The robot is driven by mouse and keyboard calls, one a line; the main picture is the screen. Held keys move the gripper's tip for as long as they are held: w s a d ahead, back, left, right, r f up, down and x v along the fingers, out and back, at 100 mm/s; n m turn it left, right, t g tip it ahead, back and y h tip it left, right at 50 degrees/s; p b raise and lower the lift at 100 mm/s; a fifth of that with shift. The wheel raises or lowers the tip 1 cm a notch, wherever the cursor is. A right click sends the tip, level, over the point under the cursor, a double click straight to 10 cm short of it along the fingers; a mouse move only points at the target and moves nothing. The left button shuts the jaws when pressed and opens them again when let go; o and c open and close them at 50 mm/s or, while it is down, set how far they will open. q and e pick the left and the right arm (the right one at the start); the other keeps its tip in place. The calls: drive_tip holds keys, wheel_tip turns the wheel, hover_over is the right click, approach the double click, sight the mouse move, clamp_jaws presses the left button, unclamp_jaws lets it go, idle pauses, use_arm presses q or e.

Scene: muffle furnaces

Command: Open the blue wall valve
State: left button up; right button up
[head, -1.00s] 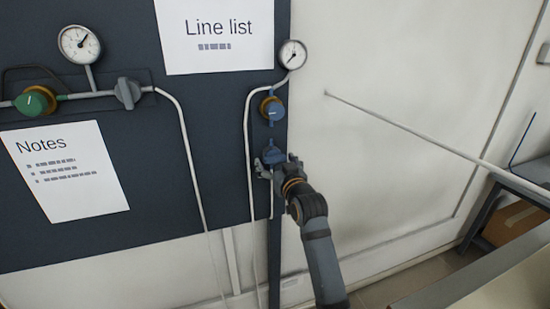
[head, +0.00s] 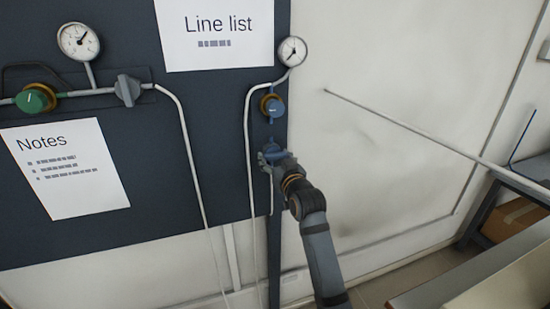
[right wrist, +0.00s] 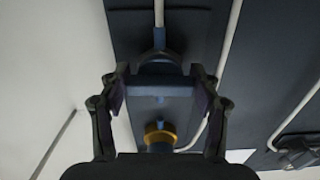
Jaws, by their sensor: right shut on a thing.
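The blue wall valve (head: 271,147) sits on the pipe at the right edge of the dark panel, partly hidden by my right gripper (head: 274,158). In the right wrist view its blue bar handle (right wrist: 160,86) lies crosswise between the two fingers of my right gripper (right wrist: 160,95). The fingers are shut on the handle's two ends. My left gripper is in neither view.
A blue knob with a gold collar (head: 272,106) and a round gauge (head: 292,51) are just above the valve. A green knob (head: 35,98) and a grey valve (head: 127,90) are at the left. A bench (head: 470,270) stands at lower right.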

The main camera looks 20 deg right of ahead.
drive_tip(key=m+p, duration=0.2)
drive_tip(key=m, duration=0.1)
drive_tip(key=shift+a+r, duration=0.1)
drive_tip(key=shift+r, duration=0.1)
drive_tip(key=m+p, duration=0.4)
drive_tip(key=m, duration=0.1)
drive_tip(key=shift+m, duration=0.4)
drive_tip(key=m+p, duration=0.3)
drive_tip(key=m, duration=0.2)
drive_tip(key=shift+a+r, duration=0.1)
drive_tip(key=shift+r, duration=0.05)
drive_tip(key=shift+m+p, duration=1.1)
drive_tip(key=shift+m, duration=0.7)
drive_tip(key=o, duration=1.2)
drive_tip(key=shift+c, duration=0.2)
drive_tip(key=shift+s, duration=0.1)
